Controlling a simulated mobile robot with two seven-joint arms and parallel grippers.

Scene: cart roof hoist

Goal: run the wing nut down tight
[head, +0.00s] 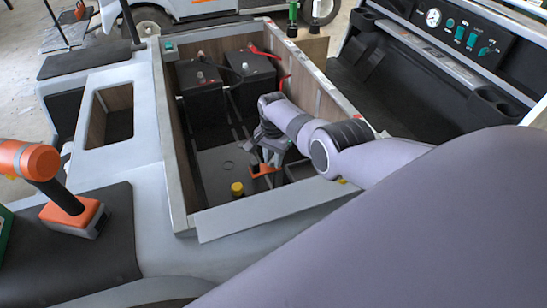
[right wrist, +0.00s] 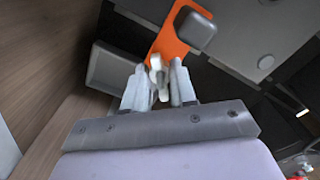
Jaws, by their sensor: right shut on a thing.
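My right gripper (head: 268,160) reaches down into the open cart bay, pointing at the floor near an orange bracket (head: 260,172). In the right wrist view, its two fingers (right wrist: 158,85) are shut on a small pale wing nut (right wrist: 155,64), which shows between the fingertips. The nut sits at the near end of the orange bracket (right wrist: 171,38); its stud and seat are hidden, so I cannot tell how tight it is. In the head view the arm and fingers hide the nut. My left gripper is not in view.
Two black batteries (head: 249,76) with red and black cables stand at the back of the bay. A yellow cap (head: 237,189) sits on the floor at front. The bay's grey rim (head: 172,150) encloses the arm. An orange drill (head: 72,215) stands on the black seat.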

